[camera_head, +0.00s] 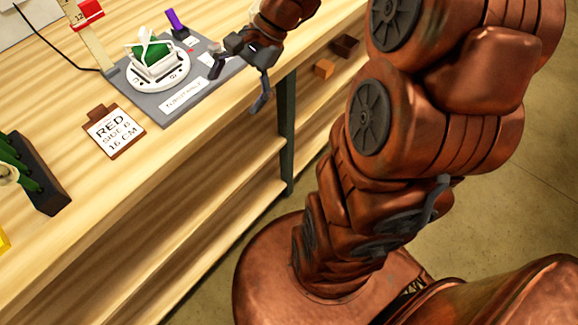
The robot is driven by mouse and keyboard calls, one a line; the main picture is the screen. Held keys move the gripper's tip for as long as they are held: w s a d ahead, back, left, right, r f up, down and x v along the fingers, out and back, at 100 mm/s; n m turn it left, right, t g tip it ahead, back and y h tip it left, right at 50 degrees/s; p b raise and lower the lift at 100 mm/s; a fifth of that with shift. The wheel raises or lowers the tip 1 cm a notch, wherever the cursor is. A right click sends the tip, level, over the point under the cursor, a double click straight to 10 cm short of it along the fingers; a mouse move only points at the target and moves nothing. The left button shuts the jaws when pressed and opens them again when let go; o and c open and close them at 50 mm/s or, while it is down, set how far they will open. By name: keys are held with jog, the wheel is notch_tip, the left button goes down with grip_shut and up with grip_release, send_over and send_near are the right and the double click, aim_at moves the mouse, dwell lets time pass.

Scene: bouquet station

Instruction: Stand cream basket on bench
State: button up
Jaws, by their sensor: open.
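A small cream-white basket (158,68) stands upright on a round white turntable (157,85) at the back of the bench (145,185). It holds a green block, and light strips rise over its top. The turntable sits on a grey mat (190,103) with a printed label. My gripper (239,83) is open and empty, to the right of the basket and apart from it, by the right edge of the mat and the bench's front edge. One dark finger points down past that edge.
A brown clipboard (114,153) reads "RED SIDE B 16 CM". A dark rack (40,188) with green stems stands at the left. A purple item (175,20) and an upright gauge with a red slider (88,13) stand behind. Small blocks (323,69) lie on the lower shelf. Bare bench lies in front.

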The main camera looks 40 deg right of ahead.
jog(key=s+f+n+g+h, duration=0.1)
jog(key=s+f+n+h, duration=0.1)
jog(key=s+n, duration=0.4)
jog(key=s+a+f+n+g+h, duration=0.1)
jog(key=s+n+h, duration=0.4)
jog(key=s, duration=0.8)
jog(key=n, duration=0.2)
jog(key=shift+s+a+f+n+g, duration=0.2)
jog(key=shift+a+f+n+g, duration=0.1)
jog(key=shift+f+g, duration=0.1)
notch_tip(320, 180, up, 8)
jog(key=p, duration=0.8)
